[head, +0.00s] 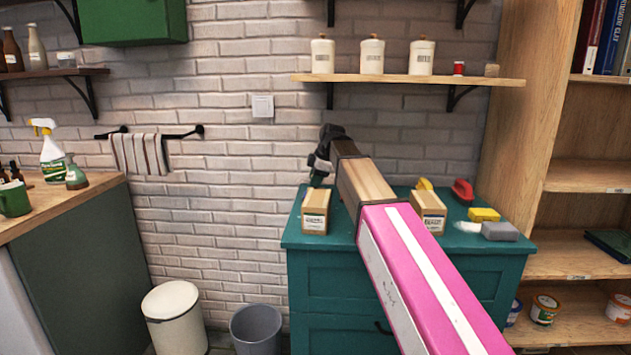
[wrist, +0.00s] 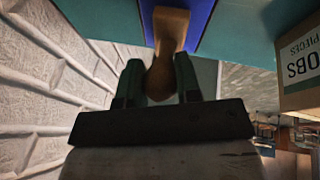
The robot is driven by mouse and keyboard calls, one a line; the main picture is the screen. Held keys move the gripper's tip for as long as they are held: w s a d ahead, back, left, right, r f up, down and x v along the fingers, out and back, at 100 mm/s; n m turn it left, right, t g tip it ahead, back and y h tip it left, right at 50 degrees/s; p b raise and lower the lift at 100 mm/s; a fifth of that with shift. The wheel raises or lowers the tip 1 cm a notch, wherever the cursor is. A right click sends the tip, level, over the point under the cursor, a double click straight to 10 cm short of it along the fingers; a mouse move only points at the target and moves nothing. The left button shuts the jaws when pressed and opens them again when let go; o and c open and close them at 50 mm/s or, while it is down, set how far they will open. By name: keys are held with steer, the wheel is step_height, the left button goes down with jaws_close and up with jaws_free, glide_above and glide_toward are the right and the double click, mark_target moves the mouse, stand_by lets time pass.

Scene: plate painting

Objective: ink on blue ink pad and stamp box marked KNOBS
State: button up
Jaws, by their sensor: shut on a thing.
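My gripper (head: 319,168) is over the back left of the teal cabinet. In the wrist view my gripper (wrist: 158,85) is shut on the wooden handle of a stamp (wrist: 168,35). The stamp's far end lies against the blue ink pad (wrist: 200,22) in the picture; I cannot tell whether they touch. A cardboard box (wrist: 303,55) at the right of the wrist view shows "OBS" and "PIECES", the rest cut off. In the head view a labelled box (head: 315,212) stands just in front of my gripper; its label is too small to read.
Another labelled box (head: 430,210) stands right of my arm on the teal cabinet (head: 345,243). Beside it are a yellow block (head: 483,214), a grey block (head: 500,231) and a red item (head: 463,190). The brick wall is close behind; a shelf (head: 400,79) hangs above.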

steer(key=shift+r, duration=3.15)
